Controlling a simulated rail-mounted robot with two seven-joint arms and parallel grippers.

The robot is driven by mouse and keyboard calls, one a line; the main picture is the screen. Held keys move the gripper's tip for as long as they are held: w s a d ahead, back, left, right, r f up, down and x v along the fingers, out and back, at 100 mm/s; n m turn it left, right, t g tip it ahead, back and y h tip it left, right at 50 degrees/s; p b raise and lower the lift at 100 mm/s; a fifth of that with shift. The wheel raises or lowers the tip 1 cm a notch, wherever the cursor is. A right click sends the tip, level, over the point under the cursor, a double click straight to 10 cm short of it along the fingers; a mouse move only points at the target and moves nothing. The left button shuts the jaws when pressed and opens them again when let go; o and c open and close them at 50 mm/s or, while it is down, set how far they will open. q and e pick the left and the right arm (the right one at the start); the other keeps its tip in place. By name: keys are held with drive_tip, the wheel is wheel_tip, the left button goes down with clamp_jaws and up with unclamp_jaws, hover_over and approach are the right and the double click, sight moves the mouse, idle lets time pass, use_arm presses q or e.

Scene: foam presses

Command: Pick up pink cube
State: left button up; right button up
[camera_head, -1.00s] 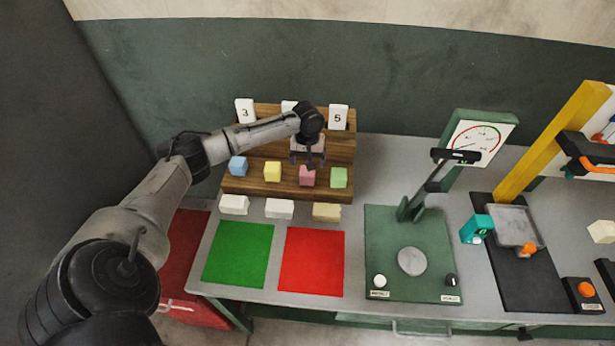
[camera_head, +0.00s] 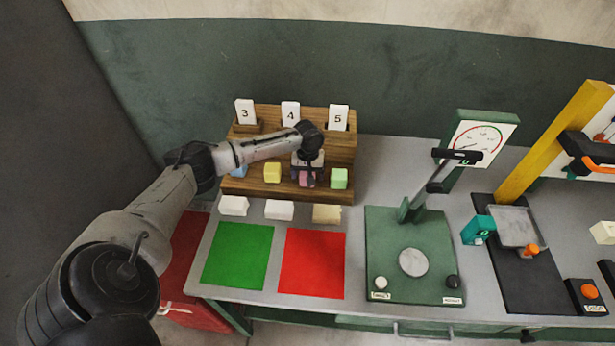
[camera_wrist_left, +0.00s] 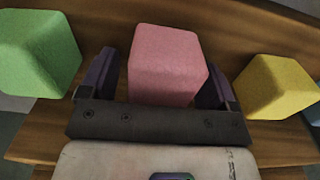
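The pink cube (camera_wrist_left: 166,62) sits on the wooden stepped rack (camera_head: 238,187), between the green cube (camera_head: 339,179) and the yellow cube (camera_head: 272,172). In the head view the pink cube (camera_head: 305,179) is partly hidden by my left gripper (camera_head: 307,178). In the left wrist view my left gripper (camera_wrist_left: 165,80) is open, with one dark finger on each side of the pink cube. Small gaps show between the fingers and the cube. My right gripper is not in view.
A blue cube (camera_head: 239,171) is partly hidden behind my left arm. White cards numbered 3, 4 and 5 (camera_head: 338,118) stand on the upper step. Pale blocks (camera_head: 279,210) lie in front of the rack. A green press (camera_head: 410,262) stands to the right.

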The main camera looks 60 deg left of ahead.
use_arm(q)
drive_tip(key=c, duration=1)
drive_tip(key=shift+o, duration=0.2)
drive_tip(key=shift+r, duration=0.15)
